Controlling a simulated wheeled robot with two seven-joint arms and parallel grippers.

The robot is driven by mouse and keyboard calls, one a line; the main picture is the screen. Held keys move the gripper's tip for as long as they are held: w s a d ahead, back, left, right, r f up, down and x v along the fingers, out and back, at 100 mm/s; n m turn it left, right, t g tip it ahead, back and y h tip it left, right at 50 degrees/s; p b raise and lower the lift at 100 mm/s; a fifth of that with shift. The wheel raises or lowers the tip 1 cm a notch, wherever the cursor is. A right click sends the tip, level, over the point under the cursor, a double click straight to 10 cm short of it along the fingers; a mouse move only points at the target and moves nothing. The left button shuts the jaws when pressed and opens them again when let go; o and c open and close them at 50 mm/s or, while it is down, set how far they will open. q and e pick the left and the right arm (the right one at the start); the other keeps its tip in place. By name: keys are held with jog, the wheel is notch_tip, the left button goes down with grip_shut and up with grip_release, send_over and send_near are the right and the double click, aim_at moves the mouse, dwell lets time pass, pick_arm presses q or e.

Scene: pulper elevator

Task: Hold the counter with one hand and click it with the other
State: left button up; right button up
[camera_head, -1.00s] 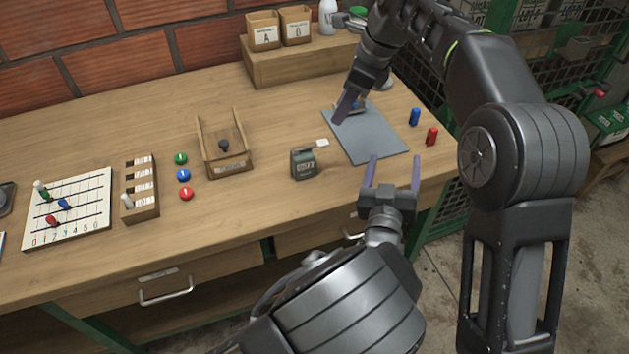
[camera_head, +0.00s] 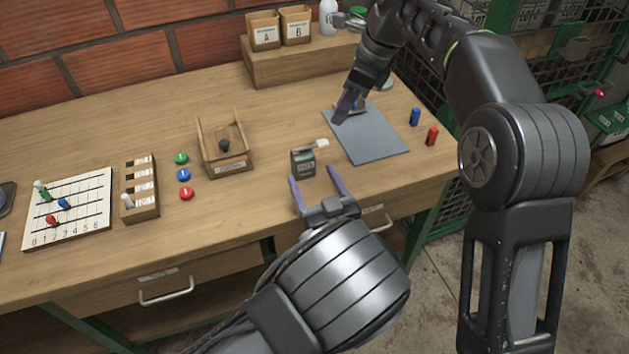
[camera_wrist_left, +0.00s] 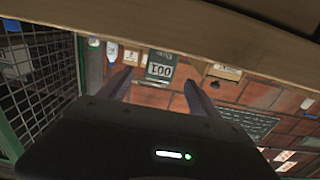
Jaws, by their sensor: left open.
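The counter (camera_head: 302,163) is a small dark grey-green box standing upright on the wooden bench, with a white tab (camera_head: 321,144) at its upper right. In the left wrist view the counter (camera_wrist_left: 160,66) appears upside down, its number plate facing my gripper. My left gripper (camera_head: 314,177) is open and empty, just in front of the counter, its purple fingers pointing at it. In the left wrist view the counter shows between the fingertips (camera_wrist_left: 157,76), with no contact visible. My right gripper (camera_head: 345,108) is over the grey mat, seen side-on; its finger gap is hidden.
A wooden tray (camera_head: 222,150) and coloured buttons (camera_head: 183,175) lie left. The bench between tray and counter is clear.

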aim_at(306, 165)
pick_arm(q)
jog(key=x, duration=0.7)
jog(key=shift+w, duration=0.15)
jog(key=shift+c, duration=0.2)
jog(key=c, duration=1.5)
pick_arm(e)
grip_shut()
dwell(0.7)
